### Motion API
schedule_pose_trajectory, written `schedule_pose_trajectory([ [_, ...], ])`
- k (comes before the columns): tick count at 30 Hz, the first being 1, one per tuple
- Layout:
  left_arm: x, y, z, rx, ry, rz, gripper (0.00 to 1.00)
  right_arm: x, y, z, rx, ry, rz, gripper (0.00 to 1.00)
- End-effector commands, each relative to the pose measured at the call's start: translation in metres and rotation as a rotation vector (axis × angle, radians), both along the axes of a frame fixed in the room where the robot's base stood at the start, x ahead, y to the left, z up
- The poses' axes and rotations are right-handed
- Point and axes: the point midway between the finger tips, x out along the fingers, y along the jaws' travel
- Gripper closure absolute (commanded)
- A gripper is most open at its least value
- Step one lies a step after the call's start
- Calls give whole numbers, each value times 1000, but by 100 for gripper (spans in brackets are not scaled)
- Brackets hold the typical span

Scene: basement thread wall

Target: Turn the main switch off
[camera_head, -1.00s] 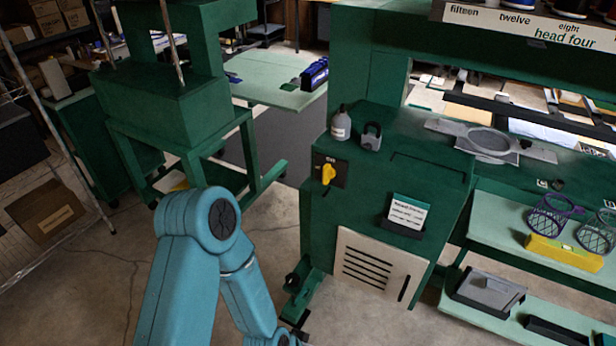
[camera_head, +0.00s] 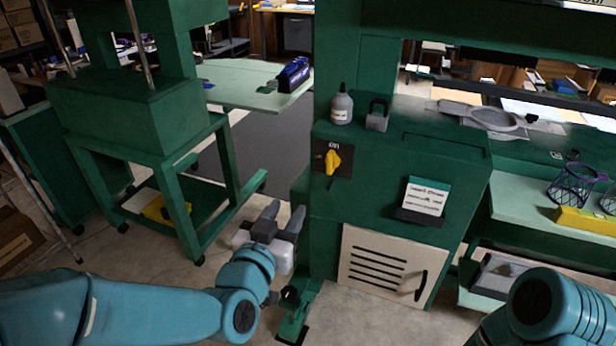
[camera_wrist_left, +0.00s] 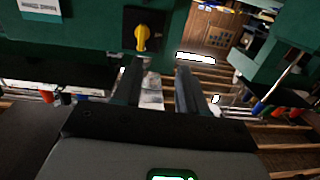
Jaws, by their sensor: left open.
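The main switch is a yellow rotary handle (camera_head: 333,161) on a black plate on the left part of the green machine's front. The lettering above it reads "on", and the handle stands roughly upright with a slight tilt. My left gripper (camera_head: 284,218) is open and empty, below and to the left of the switch, beside the cabinet's left edge. In the left wrist view the yellow handle (camera_wrist_left: 142,38) is above the two spread fingers (camera_wrist_left: 158,75), apart from them. My right arm shows at the lower right, but its gripper is out of view.
A grey bottle (camera_head: 341,105) and a grey padlock (camera_head: 377,115) stand on the cabinet top above the switch. A card holder (camera_head: 424,198) and a vented door (camera_head: 384,266) are on the front. A green wheeled stand (camera_head: 178,165) is at left; floor lies between.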

Motion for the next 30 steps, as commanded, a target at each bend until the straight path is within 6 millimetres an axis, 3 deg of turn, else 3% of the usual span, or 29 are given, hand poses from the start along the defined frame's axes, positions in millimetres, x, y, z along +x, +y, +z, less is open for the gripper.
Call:
schedule_pose_trajectory([
  [1, -5, -9, 3, -7, -26, -20, 58, 0, 0, -11, 0, 0, 0, 57],
  [8, -4, -32, 12, -13, -52, -58, 58, 0, 0, -13, 0, 0, 0, 57],
  [24, 110, -64, 12, -12, -50, -53, 58, 0, 0, 4, 0, 0, 0, 57],
  [30, 137, -71, 11, -12, -49, -53, 58, 0, 0, 8, 0, 0, 0, 57],
])
